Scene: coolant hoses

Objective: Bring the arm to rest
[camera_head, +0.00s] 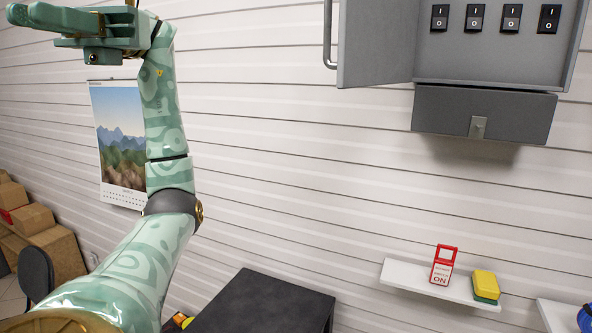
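My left arm (164,110) is green with pale patterns. It rises from the bottom left and bends at the top, held up in front of the wall. My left gripper (30,15) is at the top left corner, with its fingers pointing left. It is seen from the side and partly cut by the top edge, so its opening is unclear. I see nothing held in it. My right gripper is not in view.
A grey switch cabinet (374,40) hangs open at the top right, above a grey box (450,112). A white shelf (410,278) holds a red-and-white sign (443,265) and a yellow-green sponge (486,285). A calendar (115,135) hangs behind my arm. A dark table (265,305) stands below.

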